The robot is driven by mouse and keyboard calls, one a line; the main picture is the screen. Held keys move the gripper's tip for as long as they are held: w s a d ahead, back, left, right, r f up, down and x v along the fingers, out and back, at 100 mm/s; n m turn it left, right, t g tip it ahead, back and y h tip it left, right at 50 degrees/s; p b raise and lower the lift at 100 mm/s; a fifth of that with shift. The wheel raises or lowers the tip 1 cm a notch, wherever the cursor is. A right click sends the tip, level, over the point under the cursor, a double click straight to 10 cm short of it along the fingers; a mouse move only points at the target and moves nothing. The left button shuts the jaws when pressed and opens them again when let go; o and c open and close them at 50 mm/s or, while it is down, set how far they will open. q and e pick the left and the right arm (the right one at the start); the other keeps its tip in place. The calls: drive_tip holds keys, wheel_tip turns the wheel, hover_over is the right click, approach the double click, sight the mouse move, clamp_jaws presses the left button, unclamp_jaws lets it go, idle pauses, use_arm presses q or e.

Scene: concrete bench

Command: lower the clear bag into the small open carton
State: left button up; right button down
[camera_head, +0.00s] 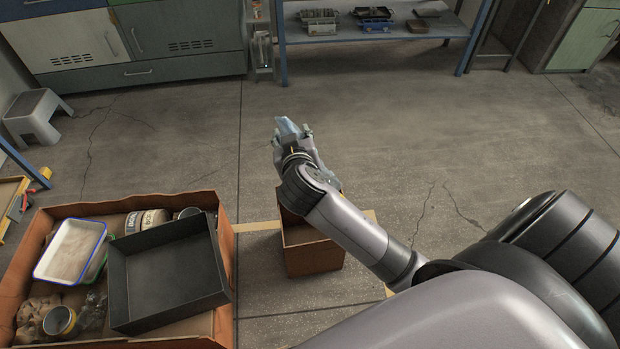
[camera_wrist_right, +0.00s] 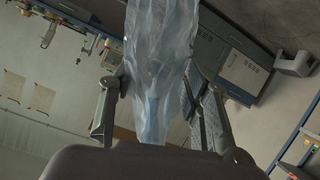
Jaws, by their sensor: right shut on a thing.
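The clear bag (camera_wrist_right: 160,65) is held between the fingers of my right gripper (camera_wrist_right: 160,110), as the right wrist view shows. In the head view a small bluish part of the bag (camera_head: 287,126) shows at the tip of my right gripper (camera_head: 291,134). The gripper is shut on the bag. The small open carton (camera_head: 313,252) is brown and stands below my right forearm, which hides part of it. In the head view the gripper appears beyond the carton's far side, with the bag apart from it. My left gripper is not in view.
A large brown box (camera_head: 226,235) at the left holds a black tray (camera_head: 165,275), a white tray with a blue rim (camera_head: 72,250), cans and other items. A grey step stool (camera_head: 34,117) stands at the far left. A blue-framed bench (camera_head: 375,32) stands at the back. The floor between is clear.

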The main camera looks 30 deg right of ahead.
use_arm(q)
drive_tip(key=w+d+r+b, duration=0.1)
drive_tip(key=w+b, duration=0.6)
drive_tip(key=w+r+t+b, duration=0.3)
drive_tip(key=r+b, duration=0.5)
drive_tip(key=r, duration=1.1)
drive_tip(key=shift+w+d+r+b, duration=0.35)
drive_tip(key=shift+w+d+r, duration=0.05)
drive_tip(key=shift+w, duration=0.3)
use_arm(e)
drive_tip(key=w+d+f+m+g+h, duration=0.1)
drive_tip(key=w+f+m+h, duration=0.1)
drive_tip(key=f, duration=0.7)
drive_tip(key=w+d+f+m+g+h, duration=0.1)
drive_tip(key=w+f, duration=0.4)
drive_tip(key=f, duration=0.5)
drive_tip(key=shift+w+d+m+g+h, duration=0.3)
drive_tip(key=shift+d+m+g+h, duration=0.1)
drive_tip(key=shift+m+g+h, duration=0.25)
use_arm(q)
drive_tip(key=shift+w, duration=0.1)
use_arm(e)
drive_tip(key=shift+w+d, duration=0.1)
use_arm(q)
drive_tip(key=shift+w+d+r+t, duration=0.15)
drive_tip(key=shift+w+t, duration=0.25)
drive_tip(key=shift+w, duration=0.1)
use_arm(e)
drive_tip(key=shift+w+d, duration=0.4)
drive_tip(key=shift+d, duration=0.05)
